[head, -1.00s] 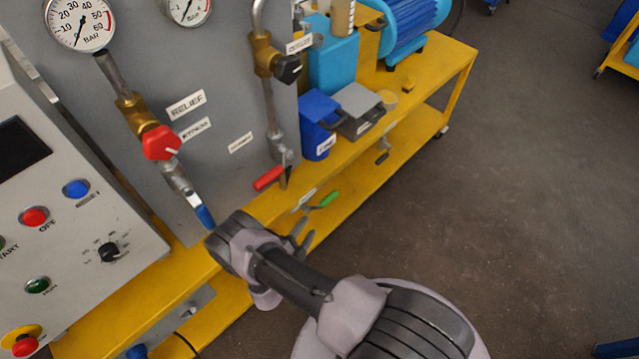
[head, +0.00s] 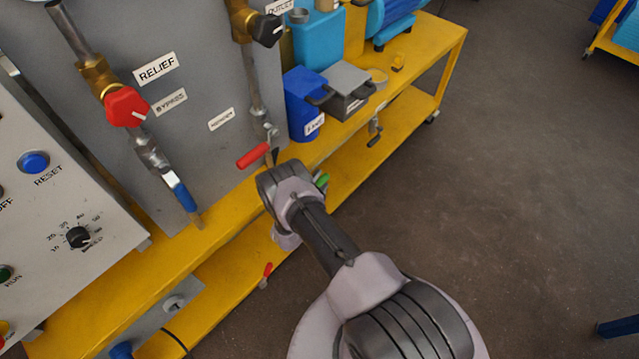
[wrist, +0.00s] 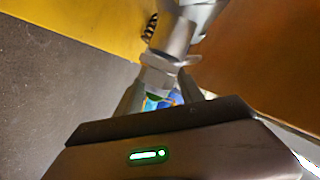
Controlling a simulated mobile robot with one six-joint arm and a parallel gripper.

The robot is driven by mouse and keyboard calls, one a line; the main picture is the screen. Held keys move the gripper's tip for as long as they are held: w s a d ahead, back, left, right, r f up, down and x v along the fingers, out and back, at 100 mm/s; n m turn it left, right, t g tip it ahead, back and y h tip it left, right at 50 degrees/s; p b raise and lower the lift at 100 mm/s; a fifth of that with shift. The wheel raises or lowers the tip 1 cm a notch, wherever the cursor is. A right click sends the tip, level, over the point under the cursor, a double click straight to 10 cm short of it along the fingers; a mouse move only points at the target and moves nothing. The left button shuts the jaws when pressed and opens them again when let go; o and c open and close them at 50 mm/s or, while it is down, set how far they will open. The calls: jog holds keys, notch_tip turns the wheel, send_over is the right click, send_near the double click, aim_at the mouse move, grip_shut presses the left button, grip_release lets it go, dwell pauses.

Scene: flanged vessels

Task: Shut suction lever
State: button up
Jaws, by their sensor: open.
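No readable label marks a lever as suction. A green-handled lever (head: 322,181) shows beyond my wrist in the head view, mostly hidden by my arm. In the wrist view my gripper (wrist: 162,93) is open, its fingers either side of a metal pipe fitting (wrist: 160,68). A bit of green and blue shows between the fingers, too small to make out. I cannot tell whether the fingers touch the fitting. The fingers are hidden behind my wrist in the head view.
A red lever (head: 253,156) and a blue lever (head: 184,197) hang on pipes at the grey panel (head: 215,75). Another red lever (head: 267,270) sits low by the yellow bench (head: 190,255). A blue container (head: 301,108) stands on the bench.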

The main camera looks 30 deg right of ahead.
jog(key=shift+c, duration=0.5)
grip_shut()
dwell(0.8)
